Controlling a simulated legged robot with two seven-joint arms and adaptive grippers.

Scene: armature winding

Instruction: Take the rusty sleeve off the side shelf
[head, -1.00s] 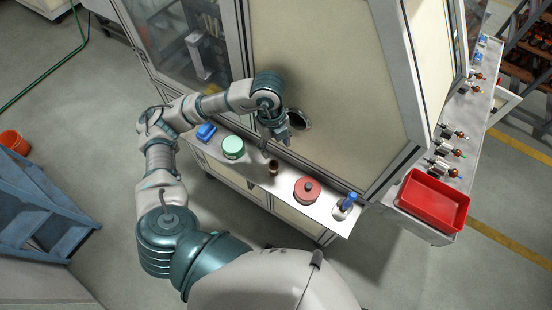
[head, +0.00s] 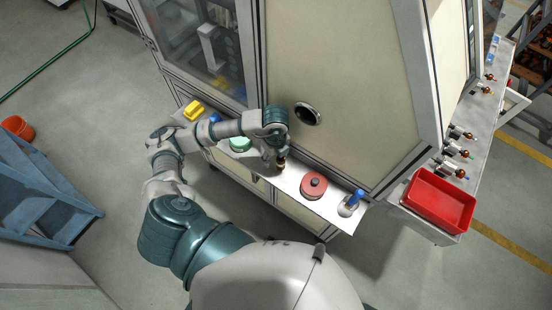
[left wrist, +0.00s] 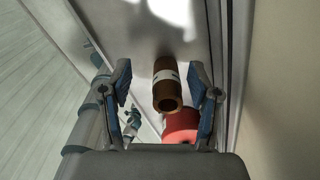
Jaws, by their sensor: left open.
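The rusty sleeve (head: 281,163) is a small brown tube standing on the narrow side shelf (head: 290,180). In the left wrist view the sleeve (left wrist: 167,88) shows its open end and a pale band. My left gripper (head: 276,152) is over the shelf at the sleeve and partly covers it in the head view. In the left wrist view my left gripper (left wrist: 160,75) is open, with one finger on each side of the sleeve and visible gaps. I cannot tell how deep the sleeve sits between the fingers. My right gripper is not in view.
On the shelf are a red round piece (head: 313,185), a blue-topped item (head: 355,198), a green round piece (head: 240,144) and a yellow item (head: 194,108). The cabinet wall (head: 340,110) rises behind the shelf. A red tray (head: 440,200) sits at the right.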

